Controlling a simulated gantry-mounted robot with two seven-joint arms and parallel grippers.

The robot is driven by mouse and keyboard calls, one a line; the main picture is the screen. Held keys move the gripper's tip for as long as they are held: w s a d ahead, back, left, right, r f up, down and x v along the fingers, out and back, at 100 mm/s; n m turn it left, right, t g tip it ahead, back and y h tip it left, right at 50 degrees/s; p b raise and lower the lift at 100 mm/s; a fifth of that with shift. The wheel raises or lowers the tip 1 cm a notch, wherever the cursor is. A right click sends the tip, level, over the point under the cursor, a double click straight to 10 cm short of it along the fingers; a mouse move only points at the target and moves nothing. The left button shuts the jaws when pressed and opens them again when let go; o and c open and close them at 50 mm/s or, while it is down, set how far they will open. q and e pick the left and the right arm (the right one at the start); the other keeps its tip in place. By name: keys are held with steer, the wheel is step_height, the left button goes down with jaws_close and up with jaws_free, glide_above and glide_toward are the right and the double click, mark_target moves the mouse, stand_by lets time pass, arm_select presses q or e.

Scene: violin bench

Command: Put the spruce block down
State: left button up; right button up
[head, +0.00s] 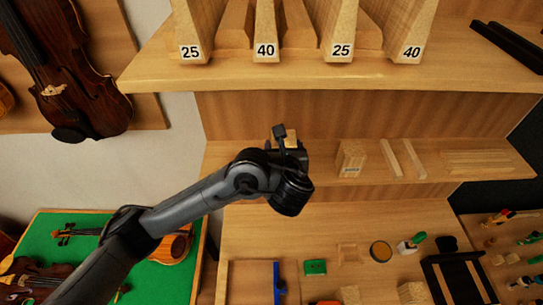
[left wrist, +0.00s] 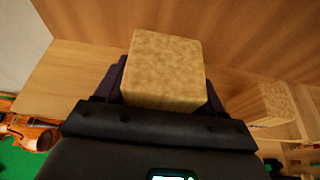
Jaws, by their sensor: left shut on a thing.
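The spruce block (left wrist: 163,68), a pale wooden block, sits between the fingers of my left gripper (left wrist: 163,88) in the left wrist view. My left gripper is shut on it. In the head view my left gripper (head: 287,140) is at the left part of the middle shelf (head: 325,172), and only a small part of the block (head: 292,142) shows past it. The block's underside is hidden, so I cannot tell whether it touches the shelf. My right gripper is in neither view.
A labelled wooden block (head: 351,158) stands on the shelf to the right of my gripper; a block (left wrist: 268,108) also shows at right in the wrist view. Pale strips (head: 403,158) lie further right. The upper shelf (head: 330,78) overhangs. Tools and small parts lie on the bench below.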

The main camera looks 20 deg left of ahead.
arm_select(q)
steer(key=a+f, duration=0.1)
steer(key=a, duration=0.2)
steer(key=a+f, duration=0.1)
steer(key=shift+w+a+f, duration=0.15)
steer(key=shift+w+f, duration=0.15)
steer(key=shift+w, duration=0.05)
steer(key=shift+f+b, duration=0.6)
steer(key=shift+f, duration=1.4)
steer(key=shift+f, duration=0.1)
steer(key=o, duration=0.7)
steer(key=shift+f, duration=0.1)
steer(key=o, duration=0.4)
steer(key=shift+o, duration=0.2)
